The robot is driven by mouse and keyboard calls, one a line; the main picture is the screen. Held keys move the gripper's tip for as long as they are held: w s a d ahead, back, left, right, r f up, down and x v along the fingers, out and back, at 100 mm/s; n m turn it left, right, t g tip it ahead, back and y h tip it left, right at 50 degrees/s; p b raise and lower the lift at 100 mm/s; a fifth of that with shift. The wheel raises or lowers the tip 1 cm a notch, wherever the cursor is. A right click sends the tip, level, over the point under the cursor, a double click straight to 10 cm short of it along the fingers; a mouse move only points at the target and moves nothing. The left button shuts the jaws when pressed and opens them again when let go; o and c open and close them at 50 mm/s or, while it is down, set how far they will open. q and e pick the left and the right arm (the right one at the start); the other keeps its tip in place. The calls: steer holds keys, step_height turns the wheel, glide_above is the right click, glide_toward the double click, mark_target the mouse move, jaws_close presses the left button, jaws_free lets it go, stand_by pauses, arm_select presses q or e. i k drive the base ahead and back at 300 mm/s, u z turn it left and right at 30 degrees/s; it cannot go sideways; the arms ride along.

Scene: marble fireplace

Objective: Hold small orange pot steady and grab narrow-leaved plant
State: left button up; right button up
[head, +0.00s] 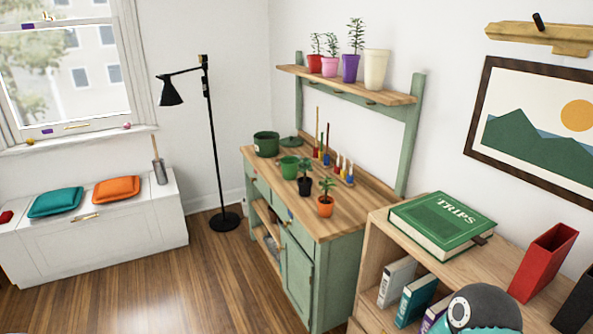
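The small orange pot (325,207) stands upright near the front edge of the green potting bench (349,231), with a small green plant (326,186) in it. Just behind and left of it is a black pot (304,187) with another small leafy plant (305,166). At this size I cannot tell which of the plants has the narrow leaves. Neither of my grippers shows in the head view, and nothing touches the orange pot.
A green pot (289,167) and a larger dark green pot (266,144) stand farther left on the bench. Several small tools stand behind. The shelf above holds potted plants and a cream pot (375,69). A bookcase with a green book (440,224) is at right. Wooden floor (190,285) is clear.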

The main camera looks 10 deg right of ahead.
mark_target(326, 187)
steer(key=i, duration=0.9)
steer(key=z, duration=0.45)
